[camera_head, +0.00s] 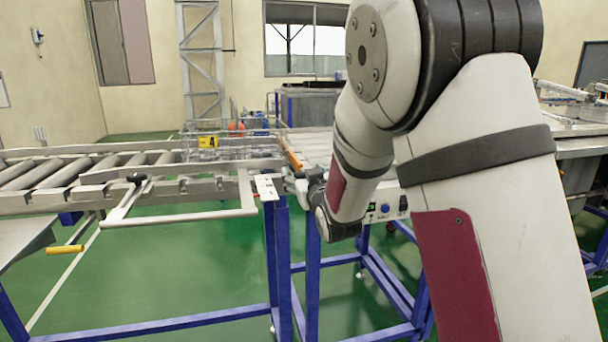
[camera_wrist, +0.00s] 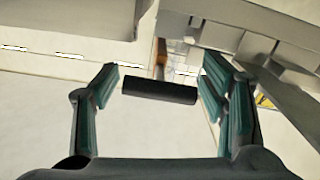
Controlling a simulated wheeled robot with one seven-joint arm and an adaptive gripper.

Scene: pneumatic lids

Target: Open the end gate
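My gripper (camera_wrist: 162,92) is open in the wrist view, its teal-padded fingers wide apart. A dark cylindrical bar (camera_wrist: 160,89), which looks like a handle, lies crosswise between the fingers, with a gap on each side. An orange piece (camera_wrist: 161,55) shows just beyond it. In the head view my gripper (camera_head: 291,184) is small and partly hidden by my arm, close to a white plate at the conveyor's end. Which part is the end gate is not clear; a grey pipe frame (camera_head: 185,214) juts out below the rollers.
A roller conveyor (camera_head: 75,195) on blue legs runs along the left. A yellow grip (camera_head: 65,250) sticks out at lower left. A control box (camera_head: 386,208) is beside my arm. In the wrist view, a grey beam (camera_wrist: 225,22) crosses the upper right, close to the right finger.

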